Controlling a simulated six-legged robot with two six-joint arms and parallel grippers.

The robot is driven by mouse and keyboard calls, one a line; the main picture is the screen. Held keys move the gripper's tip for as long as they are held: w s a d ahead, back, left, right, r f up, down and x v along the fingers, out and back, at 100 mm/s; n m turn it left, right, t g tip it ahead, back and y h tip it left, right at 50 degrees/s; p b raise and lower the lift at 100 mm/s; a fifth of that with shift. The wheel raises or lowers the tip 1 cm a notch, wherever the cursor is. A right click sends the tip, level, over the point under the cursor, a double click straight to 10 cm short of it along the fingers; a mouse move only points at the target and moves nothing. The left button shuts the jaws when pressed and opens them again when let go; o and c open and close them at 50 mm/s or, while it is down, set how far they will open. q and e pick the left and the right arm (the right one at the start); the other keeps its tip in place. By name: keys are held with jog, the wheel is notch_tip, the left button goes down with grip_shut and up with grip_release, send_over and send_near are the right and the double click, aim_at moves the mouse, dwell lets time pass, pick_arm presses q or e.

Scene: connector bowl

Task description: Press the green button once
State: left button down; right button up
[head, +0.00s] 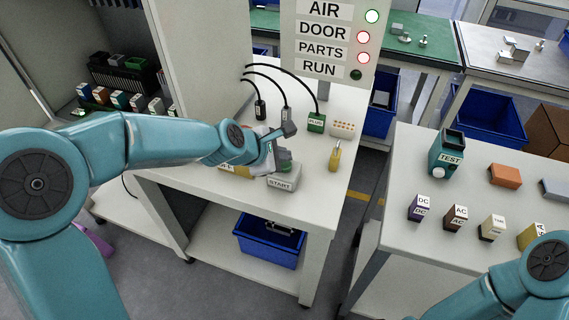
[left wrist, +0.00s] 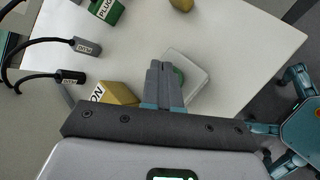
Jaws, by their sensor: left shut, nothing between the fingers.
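The green button (head: 285,167) sits on top of a light grey box labelled START (head: 283,183), near the front edge of the white bench. My left gripper (head: 271,158) is shut and empty, right by the button. In the left wrist view the shut fingers (left wrist: 160,70) overlap the grey box (left wrist: 192,66) and hide part of the green button (left wrist: 179,76). I cannot tell whether the fingertips touch the button. My right gripper is out of view; only part of the right arm shows at lower right.
A yellow box (left wrist: 112,93) stands beside the START box. Cabled connectors, including a green plug (head: 316,123), lie behind. A sign (head: 333,40) shows AIR green, DOOR and PARTS red, RUN dark. A side table (head: 400,165) at right holds several blocks.

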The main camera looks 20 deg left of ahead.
pick_arm(q)
jog(key=shift+f+b, duration=0.45)
jog(key=shift+f, duration=0.2)
dwell(0.6)
dwell(0.3)
jog(key=shift+r+p, duration=1)
jog(key=shift+p, duration=0.05)
notch_tip(320, 180, up, 5)
jog(key=p, duration=0.5)
dwell(0.5)
